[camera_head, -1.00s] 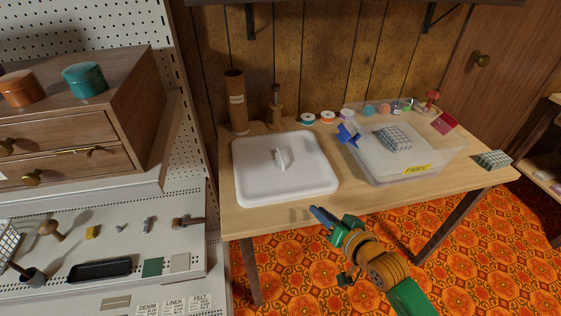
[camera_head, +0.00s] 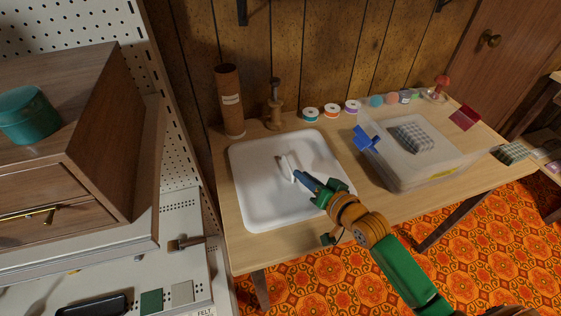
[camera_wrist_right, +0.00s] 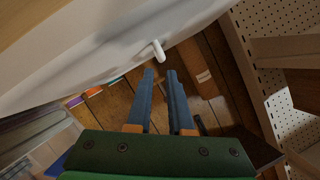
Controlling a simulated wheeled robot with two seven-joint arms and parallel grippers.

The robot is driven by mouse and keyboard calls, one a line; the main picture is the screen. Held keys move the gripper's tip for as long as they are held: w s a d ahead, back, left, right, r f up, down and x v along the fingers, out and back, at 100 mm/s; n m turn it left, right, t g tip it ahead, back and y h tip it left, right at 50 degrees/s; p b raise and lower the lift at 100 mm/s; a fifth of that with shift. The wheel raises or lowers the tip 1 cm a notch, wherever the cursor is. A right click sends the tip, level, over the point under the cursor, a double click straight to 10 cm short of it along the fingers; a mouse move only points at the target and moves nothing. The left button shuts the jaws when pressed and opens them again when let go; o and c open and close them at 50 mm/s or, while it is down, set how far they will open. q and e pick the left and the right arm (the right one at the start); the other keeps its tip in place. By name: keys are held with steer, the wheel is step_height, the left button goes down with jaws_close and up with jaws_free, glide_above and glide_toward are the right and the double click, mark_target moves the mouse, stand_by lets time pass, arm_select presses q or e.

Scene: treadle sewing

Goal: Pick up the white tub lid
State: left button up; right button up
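The white tub lid (camera_head: 255,195) lies flat on the wooden table, and its upright handle (camera_head: 286,167) rises from the middle. In the right wrist view the lid's pale surface (camera_wrist_right: 105,55) crosses the top, with the handle (camera_wrist_right: 158,50) just beyond my fingertips. My right gripper (camera_head: 298,177) is over the lid beside the handle, its blue fingers pointing at it. The right wrist view shows the fingers (camera_wrist_right: 160,74) parted by a narrow gap with nothing between them. My left gripper is in neither view.
A clear tub (camera_head: 420,172) with a blue clip (camera_head: 366,140) and checked cloth stands right of the lid. A brown tube (camera_head: 230,100), a wooden stand (camera_head: 274,108) and several spools line the table's back. A drawer cabinet (camera_head: 110,130) stands at left.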

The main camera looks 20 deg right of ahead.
mark_target(293, 168)
steer(key=b+x, duration=0.1)
steer(key=x, duration=0.5)
steer(key=shift+a+f, duration=0.1)
steer(key=shift+a, duration=0.1)
steer(key=shift+s, duration=0.1)
jaws_close()
stand_by(1.0)
